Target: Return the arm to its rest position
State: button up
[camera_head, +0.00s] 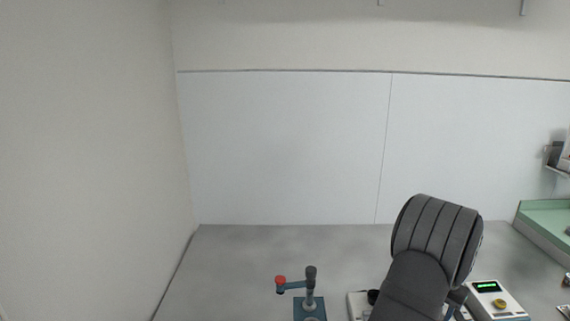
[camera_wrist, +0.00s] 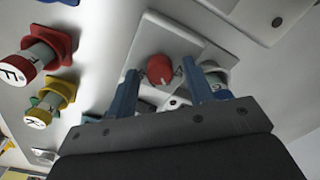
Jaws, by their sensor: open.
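My gripper (camera_wrist: 160,67) shows in the wrist view with its two blue fingers apart. A red round knob (camera_wrist: 160,70) on a white plate (camera_wrist: 150,35) appears between the fingertips in that view. I cannot tell how far it is from the fingers, and I see no contact. The gripper cannot be made out in the head view. A large dark ribbed shape (camera_head: 437,240) rises there at the lower right; I cannot tell whether it is part of my arm.
The wrist view shows a red-collared piece (camera_wrist: 40,52) and a yellow-collared piece (camera_wrist: 50,100) at left. In the head view are a blue stand (camera_head: 310,302) with a red knob (camera_head: 280,281), a white device (camera_head: 490,292) with a green display, and a green tray (camera_head: 540,208).

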notch_tip(320, 180, up, 17)
notch_tip(320, 180, down, 17)
jog(key=shift+f, duration=0.2)
jog(key=shift+r+n, duration=0.2)
jog(key=shift+n, duration=0.6)
jog(key=n, duration=0.6)
notch_tip(320, 180, up, 10)
jog(key=shift+d, duration=0.1)
jog(key=o, duration=1.1)
jog(key=shift+o, duration=0.2)
jog(key=s+d+r+m+t+h, duration=0.2)
jog(key=s+r+t, duration=0.3)
jog(key=s+r, duration=0.6)
jog(key=s+x, duration=0.1)
jog(key=x, duration=0.9)
jog(key=shift+d+f+h, duration=0.3)
jog(key=shift+d+f, duration=0.1)
